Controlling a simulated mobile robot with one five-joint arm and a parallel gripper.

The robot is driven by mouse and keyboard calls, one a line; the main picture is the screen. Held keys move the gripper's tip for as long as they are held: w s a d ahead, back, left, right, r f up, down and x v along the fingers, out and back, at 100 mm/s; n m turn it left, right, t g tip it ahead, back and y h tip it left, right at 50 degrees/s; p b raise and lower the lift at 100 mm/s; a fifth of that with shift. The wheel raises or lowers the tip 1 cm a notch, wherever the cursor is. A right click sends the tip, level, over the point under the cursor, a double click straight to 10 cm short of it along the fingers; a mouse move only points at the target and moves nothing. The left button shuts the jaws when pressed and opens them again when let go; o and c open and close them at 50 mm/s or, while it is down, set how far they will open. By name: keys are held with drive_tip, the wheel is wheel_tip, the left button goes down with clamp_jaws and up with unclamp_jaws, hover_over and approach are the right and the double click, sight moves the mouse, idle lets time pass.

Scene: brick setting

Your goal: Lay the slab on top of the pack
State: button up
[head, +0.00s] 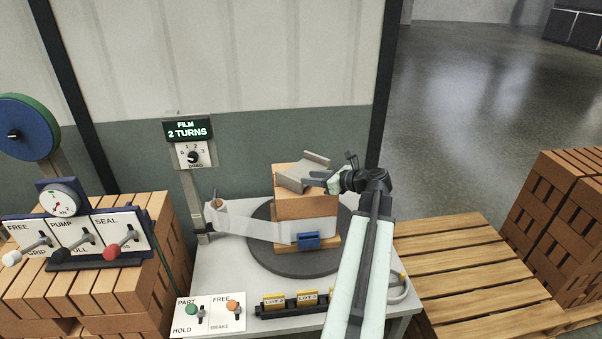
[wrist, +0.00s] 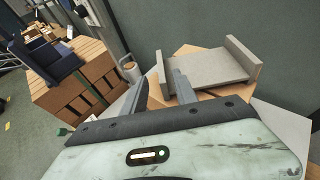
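The grey slab (head: 301,176), a channel shape with a raised lip at each end, is over the top of the brick pack (head: 305,207). The pack stands on a dark round turntable (head: 262,258). In the wrist view the slab (wrist: 208,75) sits askew over the pack's brown top (wrist: 188,50); whether its whole underside touches is hidden. My gripper (head: 313,181) is at the slab's right side. In the wrist view its fingers (wrist: 163,82) stand apart, with the slab's left lip between or just beyond their tips. I see no clear grip on it.
A pale film strip (head: 258,227) runs from a roll post to the pack, with a blue clip (head: 307,240) on it. Lever panels (head: 75,240) and bricks (head: 110,287) stand left. A wooden pallet (head: 470,265) and more bricks (head: 565,215) stand right. The display reads 2 TURNS.

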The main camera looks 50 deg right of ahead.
drive_tip(key=shift+s+r, duration=0.15)
drive_tip(key=shift+s, duration=0.3)
drive_tip(key=w+a+f+n+g+y, duration=0.1)
drive_tip(key=w+a+f+n+g, duration=0.25)
drive_tip(key=a, duration=0.55)
drive_tip(key=w+a+f+n+g+y, duration=0.1)
drive_tip(key=w+a+f+n+y, duration=0.2)
drive_tip(key=a+n, duration=0.5)
drive_tip(key=w+a+f+n+g, duration=0.3)
drive_tip(key=w+a+f+n, duration=0.1)
drive_tip(key=a, duration=0.7)
drive_tip(key=s+a+f+n+g+h, duration=0.2)
drive_tip(key=a+n+g, duration=0.1)
drive_tip(key=a+n, duration=0.6)
drive_tip(key=s+a+f+n+g+h, duration=0.2)
drive_tip(key=a+f+n+g+h, duration=0.1)
drive_tip(key=a+n, duration=0.7)
drive_tip(key=a, duration=0.4)
drive_tip(key=shift+a, duration=0.35)
